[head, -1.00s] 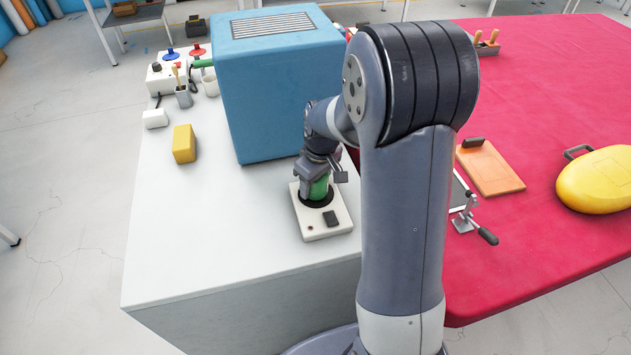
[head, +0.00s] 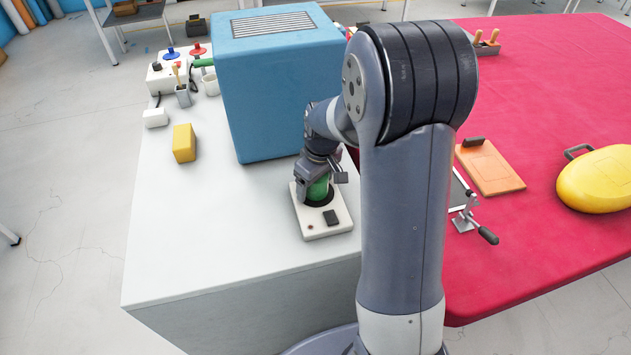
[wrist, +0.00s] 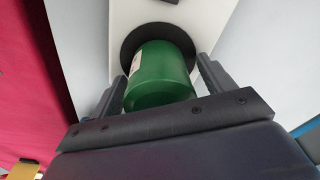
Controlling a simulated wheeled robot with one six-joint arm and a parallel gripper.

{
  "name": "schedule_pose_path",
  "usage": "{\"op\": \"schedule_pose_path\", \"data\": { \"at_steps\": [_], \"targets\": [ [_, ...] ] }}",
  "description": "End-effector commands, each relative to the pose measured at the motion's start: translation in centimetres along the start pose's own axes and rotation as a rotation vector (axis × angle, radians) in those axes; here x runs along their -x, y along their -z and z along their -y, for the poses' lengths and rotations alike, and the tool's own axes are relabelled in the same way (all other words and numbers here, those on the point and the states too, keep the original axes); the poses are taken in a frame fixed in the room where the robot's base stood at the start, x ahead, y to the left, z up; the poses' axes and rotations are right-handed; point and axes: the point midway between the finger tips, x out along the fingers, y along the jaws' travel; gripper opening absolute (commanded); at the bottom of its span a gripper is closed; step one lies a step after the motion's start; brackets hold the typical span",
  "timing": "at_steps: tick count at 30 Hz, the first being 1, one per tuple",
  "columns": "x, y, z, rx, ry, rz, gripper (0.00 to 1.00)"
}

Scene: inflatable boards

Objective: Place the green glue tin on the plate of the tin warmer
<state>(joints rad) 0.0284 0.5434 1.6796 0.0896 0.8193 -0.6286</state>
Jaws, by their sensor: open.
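The green glue tin (head: 318,189) stands on the dark round plate (head: 318,201) of the tin warmer. In the wrist view the green tin (wrist: 160,75) sits over the black plate (wrist: 128,45), looking upright and within its rim. The tin warmer (head: 325,229) is a white box with a dark switch, on the white bench. My gripper (head: 319,180) is around the top of the tin. In the wrist view my gripper (wrist: 165,85) has a finger on each side of the tin, open, with a small gap showing on at least one side.
A large blue box (head: 280,95) stands close behind my gripper. A yellow block (head: 184,143) lies to the left on the white bench (head: 200,240). The red table (head: 540,100) on the right holds an orange board (head: 490,168) and a yellow inflatable (head: 597,180). The bench front is clear.

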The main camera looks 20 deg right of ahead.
Motion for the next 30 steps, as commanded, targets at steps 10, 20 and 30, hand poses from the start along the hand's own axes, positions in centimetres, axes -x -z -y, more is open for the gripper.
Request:
{"op": "schedule_pose_path", "data": {
  "at_steps": [10,20,30],
  "targets": [
    [6.4,0.1,-0.1,-0.001,-0.004,-0.007,0.77],
    [11.6,0.1,0.0,0.0,-0.002,-0.002,0.77],
    [12.2,0.0,0.0,0.0,0.0,0.0,0.77]
  ]
}}
